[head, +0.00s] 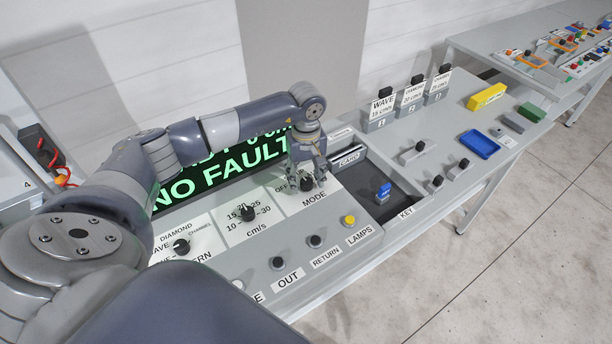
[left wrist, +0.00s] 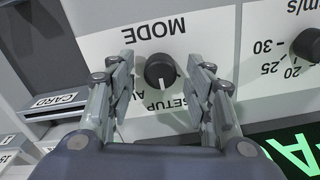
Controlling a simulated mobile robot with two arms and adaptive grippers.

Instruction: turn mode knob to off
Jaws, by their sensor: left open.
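The mode knob (head: 307,184) is a round black knob on a white plate marked MODE on the console. In the left wrist view the black knob (left wrist: 159,71) sits between my two fingers, its white pointer line facing down toward the SETUP label (left wrist: 168,107). Part of an AU... label shows left of SETUP. In the head view OFF (head: 283,188) is partly readable at the plate's left. My left gripper (head: 307,174) is open over the knob, with a finger on each side and visible gaps. My right gripper is not in view.
A speed knob (head: 247,213) and a pattern knob (head: 181,246) lie left of the mode plate. Buttons, including a yellow one (head: 349,220), line the front. A blue key (head: 384,191) stands in a dark recess at right. A green-lettered display (head: 222,172) is behind.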

